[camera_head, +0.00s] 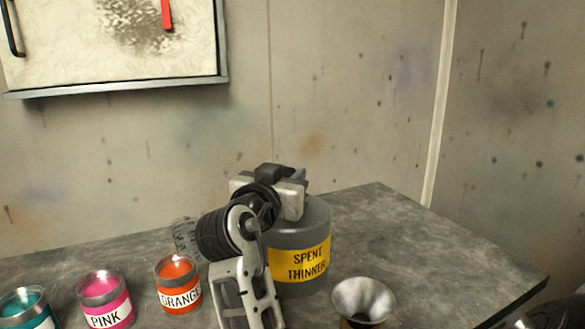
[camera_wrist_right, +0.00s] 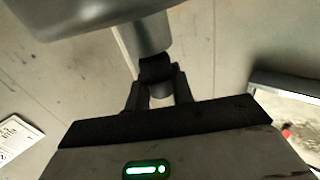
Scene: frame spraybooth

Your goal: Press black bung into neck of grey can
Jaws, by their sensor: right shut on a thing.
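The grey can (camera_head: 318,222) with a yellow "SPENT THINNER" label stands on the table, partly behind my right arm. My right gripper (camera_head: 283,178) is over the can's top and hides its neck in the head view. In the right wrist view the can (camera_wrist_right: 85,14) is at the top and its grey neck (camera_wrist_right: 150,36) points down towards the fingers. My right gripper (camera_wrist_right: 158,88) is shut on the black bung (camera_wrist_right: 156,69). The bung is in line with the neck and appears to meet its end; how deep it sits I cannot tell. My left gripper is out of view.
Teal (camera_head: 27,309), pink (camera_head: 104,300) and orange (camera_head: 178,285) paint tins stand left of the can. A metal funnel (camera_head: 363,299) stands in front on the right. The grey table (camera_head: 420,240) is clear right of the can. A framed panel (camera_head: 110,45) hangs on the wall.

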